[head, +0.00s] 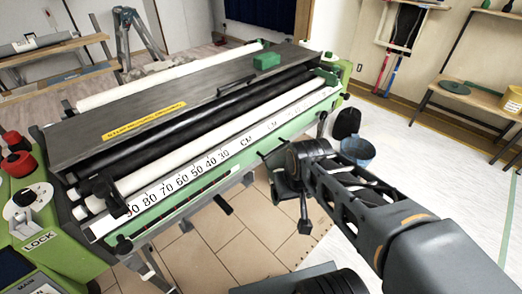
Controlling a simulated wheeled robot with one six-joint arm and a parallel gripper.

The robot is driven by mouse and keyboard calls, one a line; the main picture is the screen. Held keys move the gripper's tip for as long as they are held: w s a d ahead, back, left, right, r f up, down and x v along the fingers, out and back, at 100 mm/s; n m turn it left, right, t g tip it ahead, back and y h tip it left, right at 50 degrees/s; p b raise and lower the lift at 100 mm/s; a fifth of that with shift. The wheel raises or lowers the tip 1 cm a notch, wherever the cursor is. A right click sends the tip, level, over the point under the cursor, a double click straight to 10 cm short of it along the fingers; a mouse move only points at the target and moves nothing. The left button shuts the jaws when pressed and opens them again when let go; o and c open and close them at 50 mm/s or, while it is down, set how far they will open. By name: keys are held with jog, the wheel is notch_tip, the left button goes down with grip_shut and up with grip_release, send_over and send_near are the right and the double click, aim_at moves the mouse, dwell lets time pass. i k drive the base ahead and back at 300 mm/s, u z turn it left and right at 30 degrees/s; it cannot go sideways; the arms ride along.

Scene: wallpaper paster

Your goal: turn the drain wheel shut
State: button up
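The wallpaper paster (165,110) is a long green and grey machine with rollers and a white number scale along its front. My gripper (280,175) is near the right part of its front edge, at the end of my dark arm coming from the lower right. My wrist covers much of it, so I cannot tell how far its fingers are apart or whether it touches anything. I cannot pick out the drain wheel with certainty. A small black handle (224,205) sticks out below the front edge, left of my gripper.
A green control end (40,225) with red knobs and a LOCK label is at the left. A blue-grey bucket (357,152) stands on the floor behind my arm. A wooden bench (470,95) is at the right. Tiled floor is open below the machine's front.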

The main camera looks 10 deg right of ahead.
aim_at(323, 116)
jog(key=u, duration=0.05)
jog(key=k, duration=0.4)
jog(key=z, duration=1.2)
jog(key=i, duration=0.75)
jog(key=u, duration=1.15)
jog(key=i, duration=0.75)
jog(key=u, duration=0.05)
